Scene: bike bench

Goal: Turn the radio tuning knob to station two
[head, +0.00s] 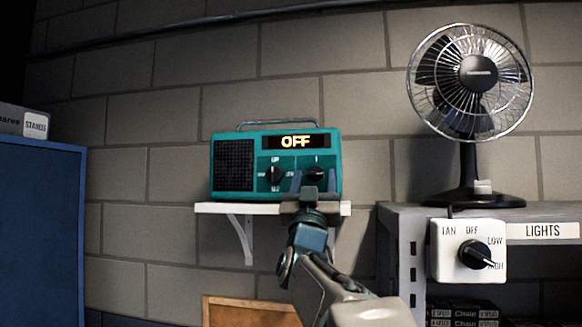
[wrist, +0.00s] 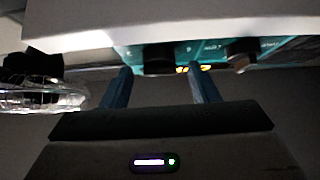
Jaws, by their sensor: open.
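The teal radio (head: 232,193) stands on a small white wall shelf (head: 215,208). Its display (head: 296,142) reads OFF. It has a left black knob (head: 274,176) with small labels around it and a right black knob (head: 316,173) with a mark like a 1 above it. My gripper (head: 314,187) is in front of the right knob and partly covers it. In the upside-down wrist view, my two open fingers (wrist: 160,72) straddle that knob (wrist: 157,64); I cannot tell whether they touch it. The left knob (wrist: 241,52) is outside them.
At right, a black fan (head: 470,80) stands on a grey rack (head: 400,215) with a fan switch box (head: 450,262). A blue cabinet (head: 40,230) is at left. Wall between is clear.

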